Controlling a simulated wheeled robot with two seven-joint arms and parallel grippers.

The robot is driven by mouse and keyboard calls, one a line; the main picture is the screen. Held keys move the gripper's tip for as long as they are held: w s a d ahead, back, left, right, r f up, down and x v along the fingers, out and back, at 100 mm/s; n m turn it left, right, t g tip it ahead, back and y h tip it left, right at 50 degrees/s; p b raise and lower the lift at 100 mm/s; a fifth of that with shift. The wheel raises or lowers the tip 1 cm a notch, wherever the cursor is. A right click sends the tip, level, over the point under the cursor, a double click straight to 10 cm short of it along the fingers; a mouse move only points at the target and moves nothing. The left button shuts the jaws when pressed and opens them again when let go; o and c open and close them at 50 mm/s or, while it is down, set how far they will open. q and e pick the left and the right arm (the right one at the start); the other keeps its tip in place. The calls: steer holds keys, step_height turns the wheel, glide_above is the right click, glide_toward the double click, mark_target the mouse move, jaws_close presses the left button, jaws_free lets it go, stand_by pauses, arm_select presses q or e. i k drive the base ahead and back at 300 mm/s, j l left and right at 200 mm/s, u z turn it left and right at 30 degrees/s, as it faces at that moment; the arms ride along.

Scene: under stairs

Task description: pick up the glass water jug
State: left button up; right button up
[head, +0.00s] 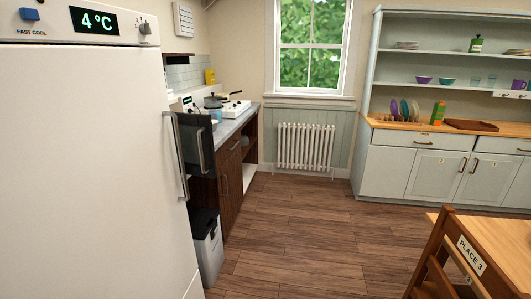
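I cannot make out a glass water jug in the head view. Neither of my grippers shows in this view.
A counter (228,126) with a hob and pan runs behind the fridge. A grey bin (207,245) stands on the floor beside it. A wooden chair (444,252) and table (500,238) occupy the lower right. The wooden floor (310,225) between is clear.

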mark_target(214, 108)
steer(key=i+l+u, duration=0.25)
steer(key=i+u, duration=0.2)
steer(key=i, duration=0.15)
steer(key=i+l+u, duration=0.95)
steer(key=l, duration=0.15)
steer(key=l+u, duration=0.4)
steer(key=l, duration=1.75)
steer(key=i, duration=0.05)
